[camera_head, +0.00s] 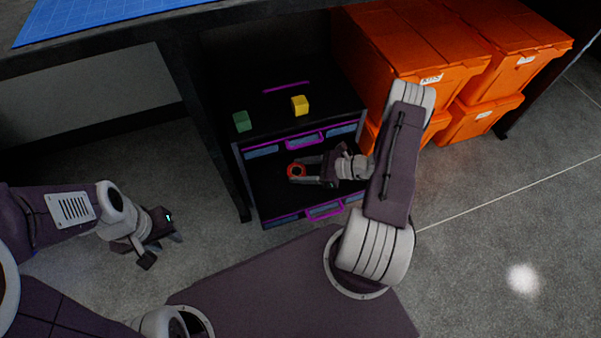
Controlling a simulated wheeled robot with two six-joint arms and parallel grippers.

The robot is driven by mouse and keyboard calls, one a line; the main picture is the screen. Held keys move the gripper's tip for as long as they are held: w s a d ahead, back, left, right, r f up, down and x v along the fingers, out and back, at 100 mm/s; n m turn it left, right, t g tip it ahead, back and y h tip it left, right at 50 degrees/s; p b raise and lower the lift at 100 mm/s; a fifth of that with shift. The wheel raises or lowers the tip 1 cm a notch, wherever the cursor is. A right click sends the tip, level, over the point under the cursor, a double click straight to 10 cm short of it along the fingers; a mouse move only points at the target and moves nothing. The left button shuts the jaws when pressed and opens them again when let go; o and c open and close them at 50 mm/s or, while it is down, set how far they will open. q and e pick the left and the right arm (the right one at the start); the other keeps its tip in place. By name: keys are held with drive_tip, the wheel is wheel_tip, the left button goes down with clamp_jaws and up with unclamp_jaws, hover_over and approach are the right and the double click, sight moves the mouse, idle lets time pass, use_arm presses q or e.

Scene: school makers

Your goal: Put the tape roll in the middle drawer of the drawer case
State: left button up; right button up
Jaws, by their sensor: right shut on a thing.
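The tape roll (296,171) is a small orange-red ring. My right gripper (300,170) is shut on it, in front of the black drawer case (275,122). The case has a closed top drawer with a purple handle (304,141). Below it a dark area, which looks like the inside of a pulled-out drawer, ends at a front with another purple handle (324,211). The tape roll shows over this dark area; whether it touches the bottom I cannot tell. My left gripper (163,247) is open and empty over the floor at the left.
A green block (242,121) and a yellow block (300,105) stand on top of the case. Orange crates (400,45) are stacked to its right. A dark table leg (215,130) stands close at its left. The grey floor at the right is clear.

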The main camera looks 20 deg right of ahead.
drive_tip(key=shift+f, duration=0.15)
drive_tip(key=o, duration=1.3)
drive_tip(key=shift+s+d+r+p, duration=0.1)
drive_tip(key=shift+d+r+p, duration=0.1)
drive_tip(key=shift+r+p, duration=0.15)
drive_tip(key=p+v, duration=0.6)
drive_tip(key=v, duration=0.4)
drive_tip(key=shift+s+d+r, duration=0.2)
drive_tip(key=shift+d+r, duration=0.05)
drive_tip(key=shift+s+d, duration=0.25)
drive_tip(key=shift+d, duration=0.05)
